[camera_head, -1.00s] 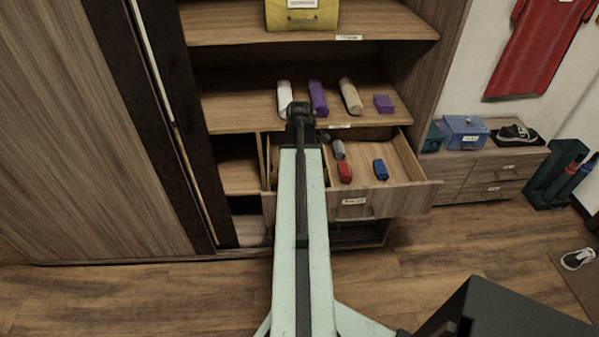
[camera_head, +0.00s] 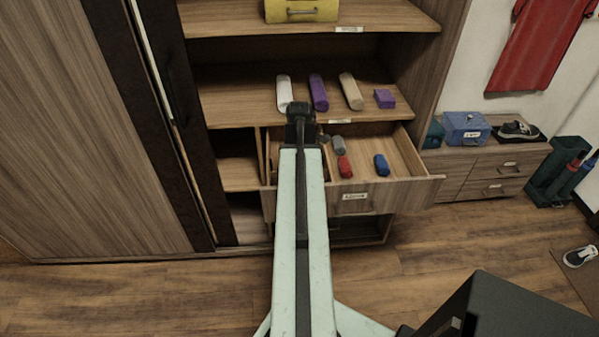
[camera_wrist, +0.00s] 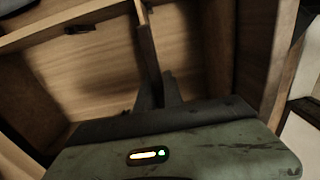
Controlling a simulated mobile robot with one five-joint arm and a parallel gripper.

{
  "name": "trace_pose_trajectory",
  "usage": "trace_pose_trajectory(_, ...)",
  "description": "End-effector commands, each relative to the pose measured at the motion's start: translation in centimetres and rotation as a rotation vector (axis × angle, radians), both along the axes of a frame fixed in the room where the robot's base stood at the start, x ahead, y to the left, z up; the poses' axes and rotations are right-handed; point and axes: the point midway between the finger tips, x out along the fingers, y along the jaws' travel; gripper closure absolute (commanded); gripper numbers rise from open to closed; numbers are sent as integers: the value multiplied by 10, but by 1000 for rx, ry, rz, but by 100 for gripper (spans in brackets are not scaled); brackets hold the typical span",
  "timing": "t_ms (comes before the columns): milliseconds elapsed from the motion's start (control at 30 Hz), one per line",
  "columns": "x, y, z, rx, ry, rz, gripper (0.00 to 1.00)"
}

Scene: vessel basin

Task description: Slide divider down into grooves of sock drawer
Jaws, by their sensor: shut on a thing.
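The sock drawer (camera_head: 418,187) is pulled open under the shelves, with a labelled wooden front. A grey rolled sock (camera_head: 338,145), a red one (camera_head: 345,167) and a blue one (camera_head: 381,165) lie in its right part. My gripper (camera_wrist: 159,92) is over the drawer's left part; in the head view my arm hides its fingers and most of that part. In the wrist view the fingers are shut on the thin divider (camera_wrist: 149,50), seen nearly edge-on and running up the picture. Its lower edge and the grooves cannot be made out.
The shelf (camera_head: 240,108) just above the drawer holds white, purple and beige rolls and a purple block (camera_head: 384,98). A tall wooden door (camera_head: 90,140) stands at left. A low cabinet with a blue box (camera_head: 466,128) is at right.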

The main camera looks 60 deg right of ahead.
Motion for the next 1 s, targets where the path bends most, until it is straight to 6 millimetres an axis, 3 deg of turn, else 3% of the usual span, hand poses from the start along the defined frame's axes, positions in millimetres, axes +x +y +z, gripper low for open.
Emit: trace_pose_trajectory(1000,0,0,-27,0,0,0,100)
